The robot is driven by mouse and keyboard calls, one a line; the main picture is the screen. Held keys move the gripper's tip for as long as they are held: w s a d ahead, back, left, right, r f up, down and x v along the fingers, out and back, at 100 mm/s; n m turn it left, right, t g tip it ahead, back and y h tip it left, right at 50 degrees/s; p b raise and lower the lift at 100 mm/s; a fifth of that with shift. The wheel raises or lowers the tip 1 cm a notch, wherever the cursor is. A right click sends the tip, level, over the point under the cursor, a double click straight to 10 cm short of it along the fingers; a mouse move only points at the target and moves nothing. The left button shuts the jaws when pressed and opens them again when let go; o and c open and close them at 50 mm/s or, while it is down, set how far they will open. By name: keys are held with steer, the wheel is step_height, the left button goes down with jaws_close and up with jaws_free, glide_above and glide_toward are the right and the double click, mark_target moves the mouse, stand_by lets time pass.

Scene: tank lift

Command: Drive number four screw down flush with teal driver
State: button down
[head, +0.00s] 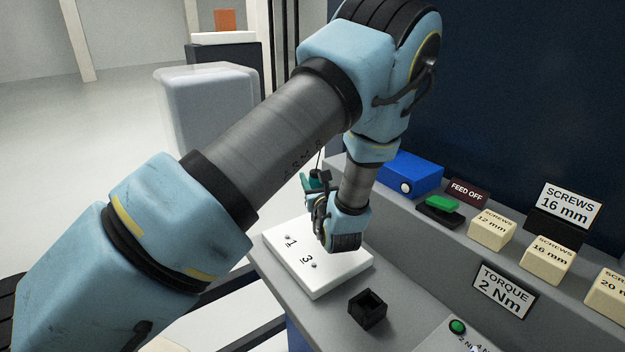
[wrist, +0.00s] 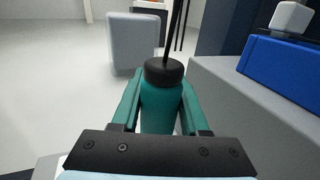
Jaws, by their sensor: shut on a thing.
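The teal driver (wrist: 162,108) stands between my fingers in the wrist view, with a black collar and a dark cord or rod running up from it. My gripper (wrist: 161,112) is shut on it. In the head view my gripper (head: 318,203) is over the far side of the white plate (head: 318,284), and a bit of the driver's teal body (head: 314,180) shows beside it. The plate bears the numbers 1 and 3, each with a small screw or hole beside it. My wrist hides the number four place, and the driver's tip is hidden too.
A black square holder (head: 368,309) stands on the grey bench right of the plate. Behind are a blue box (head: 411,174), a green-topped black switch (head: 440,204) by a FEED OFF sign, cream screw boxes (head: 492,230) and a TORQUE 2 Nm sign (head: 503,290). A green button (head: 457,327) is at front.

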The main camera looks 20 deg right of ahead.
steer(key=shift+f+b, duration=1)
steer(key=shift+b, duration=0.05)
stand_by(3.8)
steer(key=shift+r, duration=0.1)
step_height(320, 180, up, 6)
steer(key=p, duration=0.4)
stand_by(0.5)
stand_by(0.4)
